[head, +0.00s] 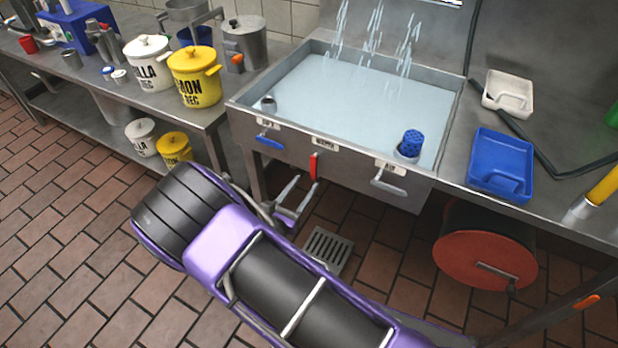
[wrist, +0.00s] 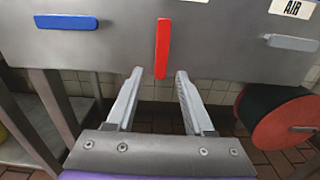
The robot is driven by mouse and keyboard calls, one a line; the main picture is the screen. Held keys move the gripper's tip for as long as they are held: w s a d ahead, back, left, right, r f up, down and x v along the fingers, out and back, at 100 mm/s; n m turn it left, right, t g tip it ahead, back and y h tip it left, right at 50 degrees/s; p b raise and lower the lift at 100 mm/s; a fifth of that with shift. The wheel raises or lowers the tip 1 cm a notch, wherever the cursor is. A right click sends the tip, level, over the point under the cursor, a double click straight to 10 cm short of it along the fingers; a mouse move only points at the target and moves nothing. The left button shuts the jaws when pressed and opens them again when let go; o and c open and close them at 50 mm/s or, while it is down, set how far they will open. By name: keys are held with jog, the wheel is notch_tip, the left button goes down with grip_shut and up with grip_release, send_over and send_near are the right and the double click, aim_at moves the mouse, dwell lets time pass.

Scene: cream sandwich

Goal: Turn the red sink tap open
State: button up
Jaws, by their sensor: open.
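The red tap (head: 314,166) is a narrow lever on the front panel of the steel sink (head: 290,154), between a blue lever on its left and a grey lever on its right. In the wrist view the red tap (wrist: 162,48) stands upright, ahead of my fingertips and between their lines. My gripper (head: 302,189) is open and empty, just in front of and slightly below the tap in the head view. Its two fingers (wrist: 158,75) are spread apart in the wrist view, with the tap's lower end near their tips. I cannot tell whether they touch it.
The blue lever (head: 269,141) and grey lever (head: 388,183) flank the red tap. Water streams fall into the full basin (head: 345,90). A red reel (head: 485,262) hangs under the right counter. White and yellow pots (head: 196,80) stand on the left counter.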

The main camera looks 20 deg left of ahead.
jog(key=s+a, duration=0.1)
jog(key=s, duration=1.2)
jog(key=shift+s+p, duration=0.25)
jog(key=shift+p, duration=0.05)
